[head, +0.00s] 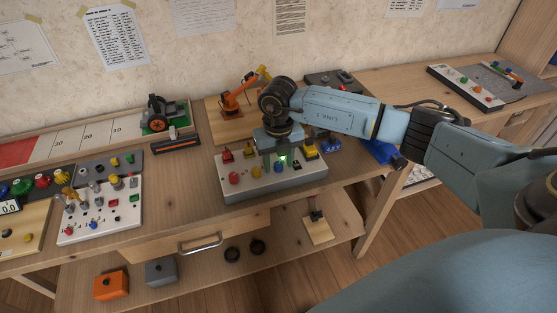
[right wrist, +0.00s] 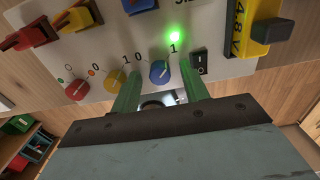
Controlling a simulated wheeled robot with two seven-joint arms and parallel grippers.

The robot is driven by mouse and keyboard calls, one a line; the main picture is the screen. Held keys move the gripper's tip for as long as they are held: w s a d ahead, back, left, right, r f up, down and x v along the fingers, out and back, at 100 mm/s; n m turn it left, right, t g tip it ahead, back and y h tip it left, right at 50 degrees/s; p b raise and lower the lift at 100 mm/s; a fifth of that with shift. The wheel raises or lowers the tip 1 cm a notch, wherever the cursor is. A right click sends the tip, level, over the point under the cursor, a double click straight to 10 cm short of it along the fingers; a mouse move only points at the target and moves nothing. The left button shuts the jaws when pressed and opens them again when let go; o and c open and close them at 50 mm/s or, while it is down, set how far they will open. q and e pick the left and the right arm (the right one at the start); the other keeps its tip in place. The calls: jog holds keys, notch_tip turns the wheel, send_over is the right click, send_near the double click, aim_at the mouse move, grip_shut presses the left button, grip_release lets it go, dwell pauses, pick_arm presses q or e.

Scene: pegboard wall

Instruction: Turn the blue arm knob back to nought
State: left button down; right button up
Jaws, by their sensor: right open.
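The control box (head: 262,189) is pale with red, yellow and blue knobs on its front. In the right wrist view the blue knob (right wrist: 160,72) lies between the tips of my right gripper (right wrist: 161,82). Its pointer setting is too small to read surely. The yellow knob (right wrist: 115,79) and red knob (right wrist: 77,90) sit to its left. A green lamp (right wrist: 175,37) glows above it. My right gripper (head: 275,160) is open, pointing down at the box and partly hiding its knobs in the head view. I cannot tell whether its fingers touch the blue knob. My left gripper is out of view.
A black rocker switch (right wrist: 200,64) is close beside the right-hand finger. A small orange robot arm (head: 236,98) stands behind the box on a wooden board. A switch panel (head: 100,211) lies to the left. Bare bench (head: 195,190) separates it from the box.

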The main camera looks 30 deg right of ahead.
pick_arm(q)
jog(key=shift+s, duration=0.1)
pick_arm(e)
grip_shut()
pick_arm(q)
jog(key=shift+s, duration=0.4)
